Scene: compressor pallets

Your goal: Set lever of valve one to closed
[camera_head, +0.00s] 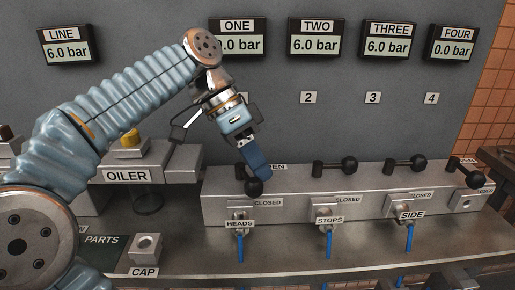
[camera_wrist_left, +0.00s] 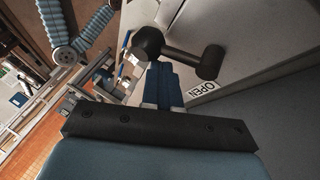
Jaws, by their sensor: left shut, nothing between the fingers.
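The lever of valve one (camera_head: 254,187) is black with a ball end, on the grey manifold (camera_head: 300,212) above the HEADS tag. Its ball sits low, between the partly covered OPEN label and the CLOSED label (camera_head: 267,202). My left gripper (camera_head: 262,176) is shut and empty, its blue fingers close beside the ball and covering part of the lever. In the left wrist view the lever (camera_wrist_left: 178,51) crosses just past the fingertips (camera_wrist_left: 163,68), with the OPEN label (camera_wrist_left: 202,89) nearby. I cannot tell whether they touch. The right gripper is not in view.
Levers of valves two (camera_head: 348,163) and three (camera_head: 417,163) point right; lever four (camera_head: 474,181) points down-right. Displays LINE, TWO and THREE read 6.0 bar, FOUR (camera_head: 452,49) reads 0.0; ONE (camera_head: 238,45) is partly hidden. The OILER box (camera_head: 180,160) stands left of the manifold.

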